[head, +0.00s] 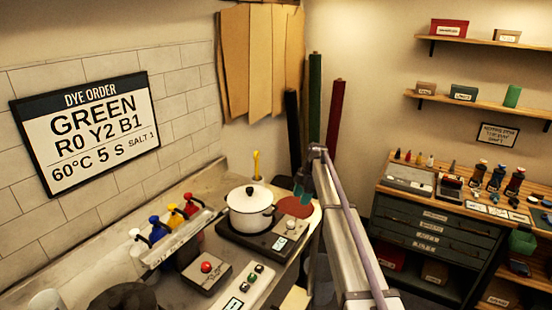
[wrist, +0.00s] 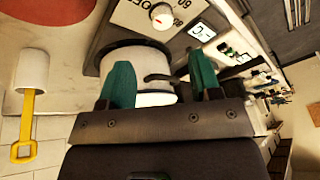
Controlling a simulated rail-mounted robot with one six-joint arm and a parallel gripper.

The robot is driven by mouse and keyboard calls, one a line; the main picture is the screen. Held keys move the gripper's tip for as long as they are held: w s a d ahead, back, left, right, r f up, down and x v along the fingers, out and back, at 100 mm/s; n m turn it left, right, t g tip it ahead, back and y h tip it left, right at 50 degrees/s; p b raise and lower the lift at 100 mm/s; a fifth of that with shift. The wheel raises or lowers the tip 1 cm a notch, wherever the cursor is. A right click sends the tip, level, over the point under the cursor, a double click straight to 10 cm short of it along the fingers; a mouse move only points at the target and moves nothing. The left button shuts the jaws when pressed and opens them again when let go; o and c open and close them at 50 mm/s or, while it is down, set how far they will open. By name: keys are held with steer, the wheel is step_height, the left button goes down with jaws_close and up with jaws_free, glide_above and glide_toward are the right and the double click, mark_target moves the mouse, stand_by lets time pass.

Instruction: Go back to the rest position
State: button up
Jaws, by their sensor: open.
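My gripper (head: 304,184) is at the end of my raised arm, to the right of the white pot (head: 250,213) and above the counter. Its two teal fingers (wrist: 162,80) stand wide apart in the wrist view, open, with nothing held between them. The lidded pot stands on a dark hot plate (head: 268,239). In the wrist view the pot (wrist: 125,57) shows behind the fingers, partly hidden by them and the gripper body. The hot plate's dial (wrist: 162,17) is above it in that picture.
A red round mat (head: 295,207) lies on the counter near my gripper. A yellow-handled tool (wrist: 25,125) is behind the pot. Several coloured bottles (head: 173,216) stand left of the pot. A control box (head: 206,269) is in front. A drawer cabinet (head: 425,229) stands right.

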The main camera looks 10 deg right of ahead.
steer(key=s+a+f+m+t+h+b, duration=0.1)
steer(key=s+m, duration=0.9)
steer(key=s, duration=1)
steer(key=s+a+f+m+t+h, duration=0.1)
steer(key=s+m, duration=0.9)
steer(key=s, duration=1.1)
steer(key=shift+s+f+h+b, duration=0.3)
steer(key=shift+f+h+b, duration=0.1)
steer(key=shift+h, duration=0.4)
